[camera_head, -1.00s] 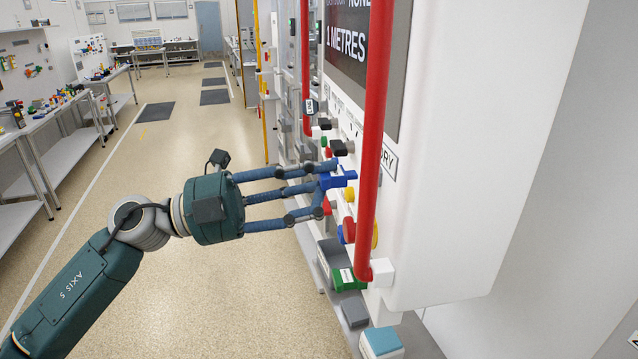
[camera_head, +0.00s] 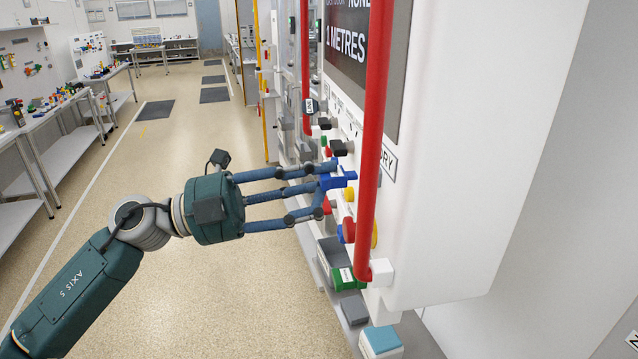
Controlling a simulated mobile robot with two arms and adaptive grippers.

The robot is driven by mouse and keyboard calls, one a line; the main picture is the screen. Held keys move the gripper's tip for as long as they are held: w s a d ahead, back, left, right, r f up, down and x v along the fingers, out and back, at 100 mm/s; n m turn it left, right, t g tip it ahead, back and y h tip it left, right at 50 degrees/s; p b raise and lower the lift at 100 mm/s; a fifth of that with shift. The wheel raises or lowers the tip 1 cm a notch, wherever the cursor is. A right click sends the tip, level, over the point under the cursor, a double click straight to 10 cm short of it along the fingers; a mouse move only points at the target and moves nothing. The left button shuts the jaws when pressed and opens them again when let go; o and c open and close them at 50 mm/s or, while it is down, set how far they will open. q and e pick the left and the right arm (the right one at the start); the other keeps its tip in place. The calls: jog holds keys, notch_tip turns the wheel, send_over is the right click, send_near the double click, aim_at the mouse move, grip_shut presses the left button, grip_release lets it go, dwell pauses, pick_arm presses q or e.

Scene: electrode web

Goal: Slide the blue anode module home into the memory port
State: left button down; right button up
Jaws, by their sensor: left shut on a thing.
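The blue anode module (camera_head: 338,181) is at the face of the white machine, just left of the near red rail. My left gripper (camera_head: 326,187) reaches in from the left, its fingers shut around the module. The memory port is hidden behind the module and fingers, so I cannot tell how deep the module sits. A label ending in "ORY" (camera_head: 389,161) is on the panel to the right of the rail. My right gripper is not in view.
A vertical red rail (camera_head: 372,130) stands close right of the module. Yellow and red knobs (camera_head: 348,231) sit just below. A ledge with a green block (camera_head: 345,279) and a teal-topped block (camera_head: 381,342) lies lower. The floor (camera_head: 215,290) at left is clear.

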pick_arm(q)
jog(key=shift+w+d+p, duration=0.1)
jog(key=shift+d+p, duration=0.25)
jog(key=shift+d, duration=0.15)
dwell(0.3)
jog(key=shift+p+x, duration=0.5)
jog(key=shift+x, duration=0.45)
jog(key=c, duration=1)
grip_release()
jog(key=shift+f, duration=0.15)
jog(key=shift+a, duration=0.2)
jog(key=v, duration=1.1)
jog(key=shift+a, duration=0.3)
